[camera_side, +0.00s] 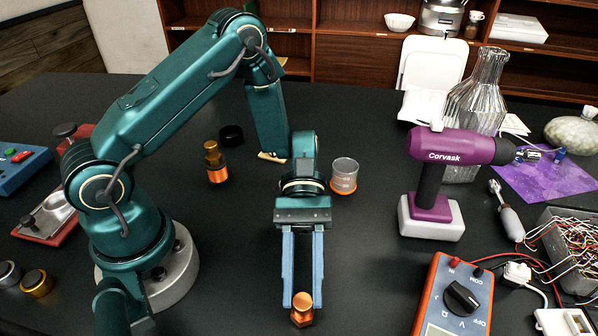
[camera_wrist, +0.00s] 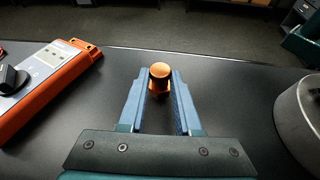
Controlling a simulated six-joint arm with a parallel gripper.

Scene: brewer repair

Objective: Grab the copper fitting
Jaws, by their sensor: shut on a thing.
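The copper fitting (camera_side: 302,308) is a small copper-orange piece with a round top, near the front edge of the black table. It also shows in the wrist view (camera_wrist: 160,78), upright between the fingertips. My gripper (camera_side: 302,298) has its two long blue fingers pointing down at the table, one on each side of the fitting. In the wrist view my gripper (camera_wrist: 159,82) is shut on the fitting near the finger ends. The lower part of the fitting is partly hidden by the fingers, and I cannot tell whether it touches the table.
An orange multimeter (camera_side: 455,298) lies to the right of my gripper. A purple drill (camera_side: 445,150) stands farther back on its pale battery base. A glass jar (camera_side: 344,176) and a brass-and-orange piece (camera_side: 215,162) stand behind. The table (camera_side: 380,225) between gripper and drill is clear.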

